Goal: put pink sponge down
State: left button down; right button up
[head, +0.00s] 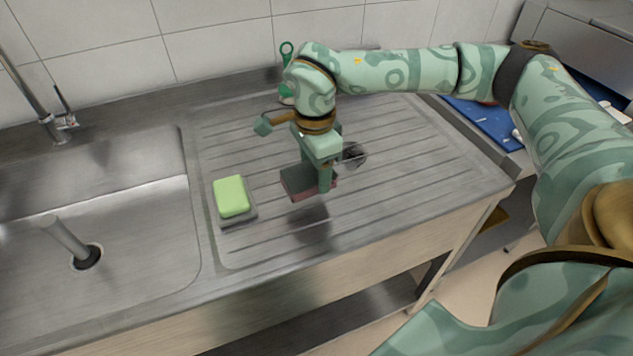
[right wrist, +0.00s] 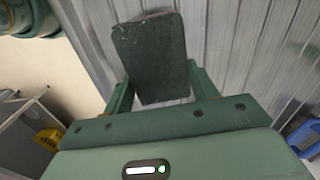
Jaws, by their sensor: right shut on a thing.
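The pink sponge (head: 297,183) has a dark grey top and a thin pink edge in the head view. My right gripper (head: 318,178) is shut on it and holds it over the ribbed steel drainboard (head: 400,150). A dark shadow lies on the board below and in front of it, so the sponge looks to be a little above the surface. In the right wrist view the sponge's dark grey face (right wrist: 152,58) shows between the fingers. My left gripper is not in view.
The sink (head: 110,215) is at left, a blue board (head: 485,120) at right. The drainboard's right part is clear.

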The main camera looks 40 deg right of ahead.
jog(key=shift+w+d+f, duration=0.25)
jog(key=shift+d+f, duration=0.1)
jog(key=shift+f, duration=0.2)
jog(key=shift+w+d+f, duration=0.25)
jog(key=shift+d+f, duration=0.1)
jog(key=shift+f, duration=0.2)
jog(key=shift+w+d+f, duration=0.1)
jog(key=shift+f, duration=0.65)
jog(key=shift+w+d+f, duration=0.1)
jog(key=shift+f, duration=0.65)
jog(key=shift+s, duration=0.1)
jog(key=o, duration=0.9)
jog(key=shift+f, duration=0.1)
